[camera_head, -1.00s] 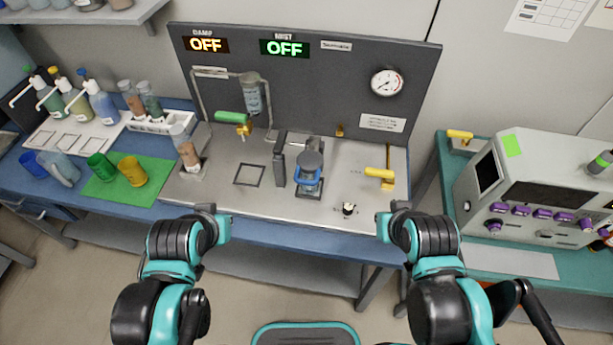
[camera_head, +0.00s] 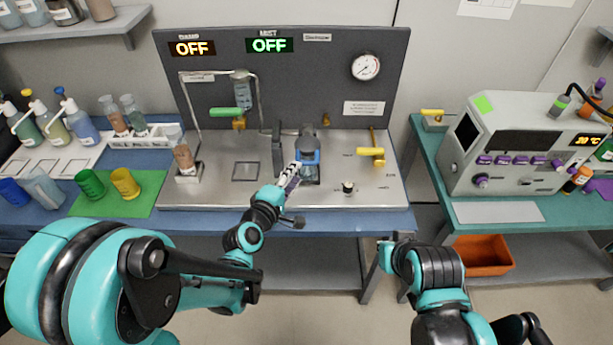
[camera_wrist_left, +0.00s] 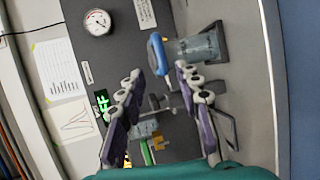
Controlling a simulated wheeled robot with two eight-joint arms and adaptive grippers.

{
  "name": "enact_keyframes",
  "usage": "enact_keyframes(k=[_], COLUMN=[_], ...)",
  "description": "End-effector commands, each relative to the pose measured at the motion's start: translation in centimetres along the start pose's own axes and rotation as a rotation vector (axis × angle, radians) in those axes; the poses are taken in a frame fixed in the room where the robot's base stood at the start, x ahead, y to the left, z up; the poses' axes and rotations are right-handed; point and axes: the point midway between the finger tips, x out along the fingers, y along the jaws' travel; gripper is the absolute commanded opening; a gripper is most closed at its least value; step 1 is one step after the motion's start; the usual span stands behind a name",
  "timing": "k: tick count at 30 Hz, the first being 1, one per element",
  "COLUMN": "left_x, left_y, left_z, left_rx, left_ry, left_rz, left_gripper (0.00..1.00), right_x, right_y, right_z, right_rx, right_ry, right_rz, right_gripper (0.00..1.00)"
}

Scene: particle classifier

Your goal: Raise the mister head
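The blue-handled unit with a grey top, which I take for the mister head (camera_head: 308,143), stands on the grey steel worktop right of a dark post. In the left wrist view its blue handle (camera_wrist_left: 157,53) lies just beyond the fingertips, beside a clear grey cylinder (camera_wrist_left: 197,47). My left gripper (camera_head: 293,174) is in front of and slightly left of the unit, pointing at it. In the left wrist view its purple-lined fingers (camera_wrist_left: 157,70) are spread and nothing is between them. My right arm's end (camera_head: 386,252) is low at the bench's front edge; its fingers cannot be made out.
The dark back panel (camera_head: 215,70) has DAMP and MIST displays, both reading OFF, and a gauge (camera_head: 366,66). A dark post (camera_head: 277,152) stands left of the unit. A yellow lever (camera_head: 369,151) and a black knob (camera_head: 348,186) are on the right. A green-handled valve (camera_head: 226,112) is at left.

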Motion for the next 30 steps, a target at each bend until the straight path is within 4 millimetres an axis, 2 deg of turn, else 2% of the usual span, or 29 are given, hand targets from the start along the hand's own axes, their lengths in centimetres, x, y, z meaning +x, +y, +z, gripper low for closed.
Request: enact_keyframes(k=[5, 12, 18, 29, 30], left_x=[1.2, 5.0, 7.5, 8.2, 8.2], left_y=[-0.4, -0.4, -0.3, -0.1, -0.1], left_z=[0.0, 0.0, -0.1, -0.1, -0.1], left_rx=[-0.054, -0.051, -0.050, -0.049, -0.049], left_ry=[0.003, 0.002, 0.003, 0.004, 0.004], left_rz=[0.022, 0.020, 0.020, 0.020, 0.020], left_gripper=[0.34, 0.34, 0.34, 0.34, 0.26], right_x=[0.3, 1.1, 1.6, 1.7, 1.7], right_y=[0.0, 0.0, 0.0, 0.0, 0.0], right_z=[0.2, 0.8, 1.1, 1.2, 1.2], right_rx=[0.000, 0.000, 0.000, 0.000, 0.000], right_ry=[0.000, 0.000, 0.000, 0.000, 0.000], right_rz=[0.000, 0.000, 0.000, 0.000, 0.000], right_gripper=[0.00, 0.00, 0.00, 0.00, 0.00])
